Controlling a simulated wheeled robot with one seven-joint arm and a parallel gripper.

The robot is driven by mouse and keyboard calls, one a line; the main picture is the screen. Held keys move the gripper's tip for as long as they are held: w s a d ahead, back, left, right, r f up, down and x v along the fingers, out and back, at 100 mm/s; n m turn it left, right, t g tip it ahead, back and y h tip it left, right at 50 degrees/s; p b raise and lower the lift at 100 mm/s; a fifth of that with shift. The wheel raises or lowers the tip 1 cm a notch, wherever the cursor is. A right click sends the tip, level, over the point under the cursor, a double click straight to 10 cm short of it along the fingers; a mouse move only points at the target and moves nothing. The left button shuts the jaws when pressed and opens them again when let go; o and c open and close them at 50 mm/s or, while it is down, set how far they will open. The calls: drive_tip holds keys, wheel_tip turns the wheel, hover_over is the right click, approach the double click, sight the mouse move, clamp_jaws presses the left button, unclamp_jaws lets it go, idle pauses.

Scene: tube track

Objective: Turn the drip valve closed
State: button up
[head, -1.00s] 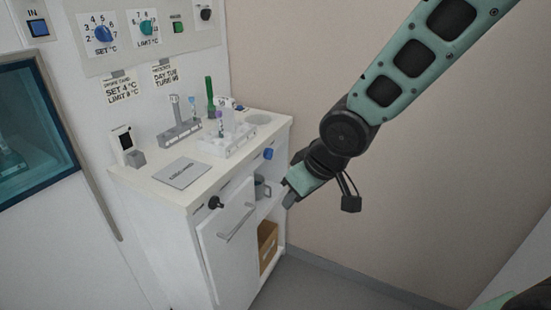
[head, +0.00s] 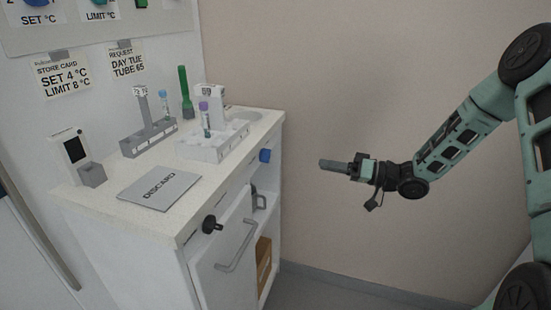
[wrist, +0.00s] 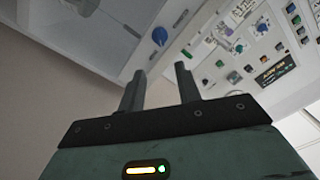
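A blue knob (head: 265,155) sits on the counter's front near its right end. A black knob (head: 212,224) sits further left on the same front, above the cabinet door. No label marks either one as the drip valve. A blue knob (wrist: 159,36) also shows in the wrist view, ahead of my fingertips. My gripper (head: 322,164) is in the air to the right of the counter, apart from both knobs, pointing left. In the wrist view my gripper (wrist: 160,70) has its two fingers apart with nothing between them.
On the counter (head: 105,200) stand a white tube rack (head: 232,150), a grey holder (head: 150,138), a green tube (head: 186,95) and a small display (head: 72,150). A DISCARD plate (head: 158,188) lies in front. The cabinet door (head: 222,270) has a bar handle. Space right of the counter is clear.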

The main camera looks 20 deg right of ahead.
sight(266, 156)
drive_tip(key=x, duration=1.5)
clamp_jaws()
